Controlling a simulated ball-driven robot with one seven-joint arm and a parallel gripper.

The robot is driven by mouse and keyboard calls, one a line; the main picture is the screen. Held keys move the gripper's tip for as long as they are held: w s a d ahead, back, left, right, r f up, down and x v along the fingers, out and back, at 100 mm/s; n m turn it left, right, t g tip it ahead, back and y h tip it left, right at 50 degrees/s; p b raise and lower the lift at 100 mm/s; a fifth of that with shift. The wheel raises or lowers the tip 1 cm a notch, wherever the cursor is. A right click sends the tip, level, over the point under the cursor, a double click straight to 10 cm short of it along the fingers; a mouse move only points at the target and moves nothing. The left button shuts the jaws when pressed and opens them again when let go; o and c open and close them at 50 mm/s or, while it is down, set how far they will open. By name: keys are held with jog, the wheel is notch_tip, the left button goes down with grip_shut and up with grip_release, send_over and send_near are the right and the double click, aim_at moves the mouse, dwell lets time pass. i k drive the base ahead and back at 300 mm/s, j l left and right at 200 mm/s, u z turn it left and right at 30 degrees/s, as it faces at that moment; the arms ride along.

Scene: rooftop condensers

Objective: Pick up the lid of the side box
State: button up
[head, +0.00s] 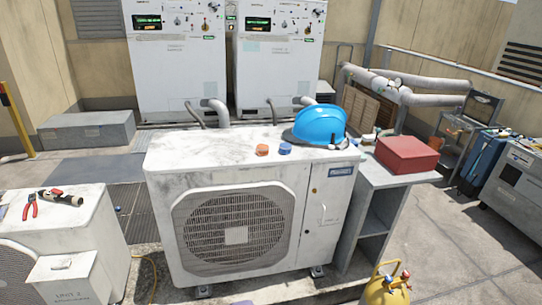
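A small white box (68,285) stands against the front of the left condenser unit at the lower left, cut off by the bottom edge. Its flat, pale top (62,266) looks like a lid and appears to lie closed on it. A red box (407,155) with a flat top sits on the grey side stand at the right of the middle unit. I cannot tell for sure which of these is the side box. My gripper is not in view, so whether it holds anything is hidden.
The middle condenser (235,215) carries a blue hard hat (320,125), an orange cap (262,150) and a blue cap (285,149). Red pliers (31,206) lie on the left unit. A yellow cylinder (386,291) stands at the lower right.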

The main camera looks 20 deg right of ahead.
aim_at(77, 265)
jog(key=i+j, duration=0.2)
jog(key=j, duration=0.2)
jog(key=i+j+z, duration=0.1)
jog(key=j, duration=0.3)
jog(key=i+j, duration=0.3)
jog(key=i+j+z, duration=0.1)
jog(key=j, duration=0.4)
jog(key=i+j, duration=0.25)
jog(key=j, duration=0.15)
jog(key=i+j+z, duration=0.1)
jog(key=j, duration=0.35)
jog(key=i+j, duration=0.25)
jog(key=j, duration=0.2)
jog(key=i+j+z, duration=0.1)
jog(key=j, duration=0.3)
